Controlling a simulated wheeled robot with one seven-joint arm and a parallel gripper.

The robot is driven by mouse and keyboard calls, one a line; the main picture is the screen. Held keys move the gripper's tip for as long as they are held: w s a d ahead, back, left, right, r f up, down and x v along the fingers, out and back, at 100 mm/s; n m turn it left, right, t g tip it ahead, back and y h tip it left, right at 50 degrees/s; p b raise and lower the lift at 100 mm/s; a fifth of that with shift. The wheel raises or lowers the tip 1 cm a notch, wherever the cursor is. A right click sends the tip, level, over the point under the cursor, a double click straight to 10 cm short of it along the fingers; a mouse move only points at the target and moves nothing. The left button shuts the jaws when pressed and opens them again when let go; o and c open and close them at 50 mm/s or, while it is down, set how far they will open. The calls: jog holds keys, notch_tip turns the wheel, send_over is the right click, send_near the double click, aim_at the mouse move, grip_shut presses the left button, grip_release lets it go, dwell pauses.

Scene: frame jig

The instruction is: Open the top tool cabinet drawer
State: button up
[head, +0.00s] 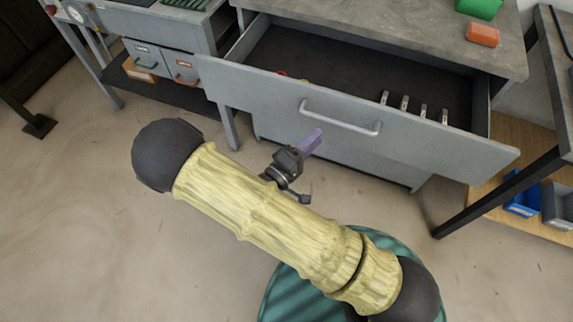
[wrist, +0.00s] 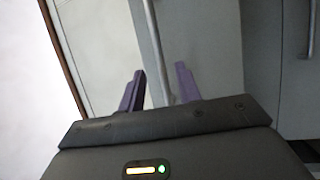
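The grey tool cabinet has its wide top drawer (head: 240,88) pulled well out, with its dark inside showing. A pale bar handle (head: 340,118) runs across the drawer front. My gripper (head: 316,137), with purple fingers, is in front of the drawer, just below the left part of the handle. In the wrist view my gripper (wrist: 158,88) has its fingers spread apart. The handle bar (wrist: 155,45) runs into the gap between them, and nothing is pinched. I cannot tell how far the fingertips are from the bar.
Several small metal pieces (head: 404,103) lie in the drawer. A green object (head: 480,8) and an orange block (head: 482,35) sit on the cabinet top. A workbench with small drawers (head: 146,58) is at left. A dark table leg (head: 490,200) and blue bin (head: 522,193) are at right.

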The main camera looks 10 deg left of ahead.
jog(key=v, duration=0.9)
jog(key=shift+s+a, duration=0.2)
jog(key=shift+s, duration=0.05)
jog(key=shift+f, duration=0.1)
